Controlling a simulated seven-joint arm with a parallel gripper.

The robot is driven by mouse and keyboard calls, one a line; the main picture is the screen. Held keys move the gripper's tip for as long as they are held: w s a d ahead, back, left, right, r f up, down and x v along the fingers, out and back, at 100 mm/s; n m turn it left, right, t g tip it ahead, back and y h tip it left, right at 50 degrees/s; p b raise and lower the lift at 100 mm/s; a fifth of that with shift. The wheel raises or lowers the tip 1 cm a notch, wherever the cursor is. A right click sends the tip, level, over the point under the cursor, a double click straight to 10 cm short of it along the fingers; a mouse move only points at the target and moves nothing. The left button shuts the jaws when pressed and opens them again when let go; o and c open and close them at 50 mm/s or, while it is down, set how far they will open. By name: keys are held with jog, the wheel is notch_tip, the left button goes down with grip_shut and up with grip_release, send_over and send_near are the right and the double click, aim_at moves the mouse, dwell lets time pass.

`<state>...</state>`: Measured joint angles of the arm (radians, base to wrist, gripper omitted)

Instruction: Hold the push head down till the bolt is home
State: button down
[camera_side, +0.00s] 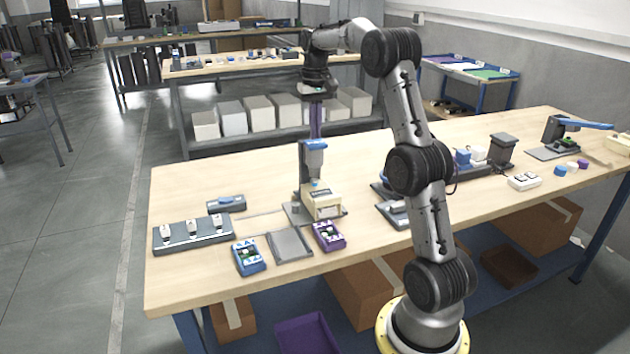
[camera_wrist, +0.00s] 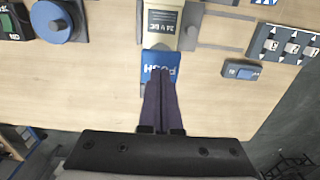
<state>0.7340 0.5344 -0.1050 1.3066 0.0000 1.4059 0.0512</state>
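The blue push head (camera_side: 315,146) tops the upright press on the table. In the wrist view the push head (camera_wrist: 160,64) carries the word PUSH. A beige block (camera_side: 322,203) stands at the foot of the press; its "24 V DC" label shows on it in the wrist view (camera_wrist: 163,20). My gripper (camera_side: 316,135) points straight down with its purple fingers over the push head. In the wrist view my gripper (camera_wrist: 160,80) has both fingers together, with nothing between them, overlapping the near edge of the push head. I cannot tell whether the tips touch it. I cannot make out the bolt.
A blue tray (camera_side: 249,257), a grey plate (camera_side: 289,244) and a purple tray (camera_side: 328,237) lie along the near edge. A grey rack (camera_side: 192,233) and a small blue-grey block (camera_side: 226,204) are to the left.

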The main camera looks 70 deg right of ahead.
aim_at(315, 142)
jog(key=shift+f, duration=1.95)
dwell(2.8)
jog(key=shift+r, duration=4.1)
